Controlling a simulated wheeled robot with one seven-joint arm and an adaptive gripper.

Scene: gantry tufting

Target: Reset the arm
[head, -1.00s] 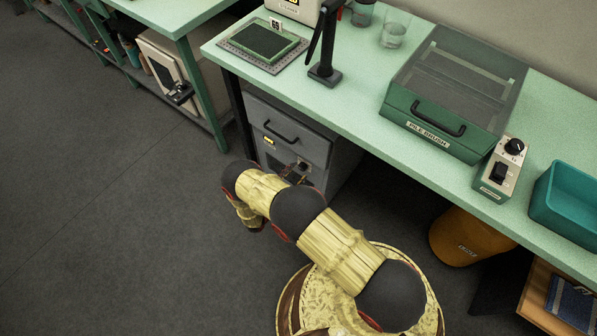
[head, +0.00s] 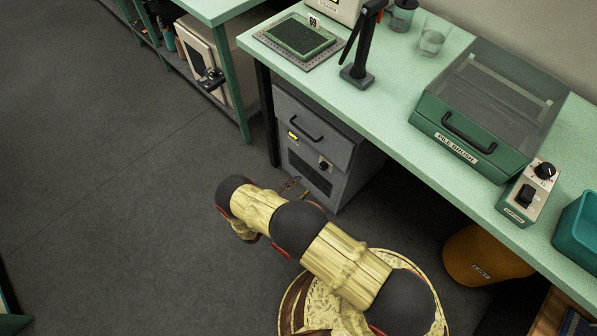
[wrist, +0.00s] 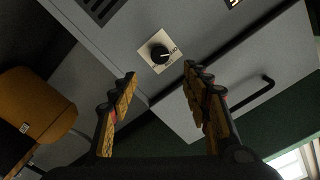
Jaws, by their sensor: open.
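My gripper (wrist: 160,85) is open and empty in the wrist view, its two yellow and black fingers apart. Beyond the fingertips are the grey cabinet (wrist: 215,65) and its black knob (wrist: 159,53) on a pale plate. A gap shows between the fingers and the cabinet. In the head view my arm is folded low over the floor in front of the grey cabinet (head: 345,168). The gripper (head: 292,187) is mostly hidden behind my arm there, with only a small part showing.
The green bench (head: 400,140) carries a pile brush box (head: 460,128), a switch box (head: 527,192), a teal bin (head: 580,235) and a black stand (head: 358,72). An orange bin (head: 482,258) stands beneath. The floor (head: 120,190) at left is clear.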

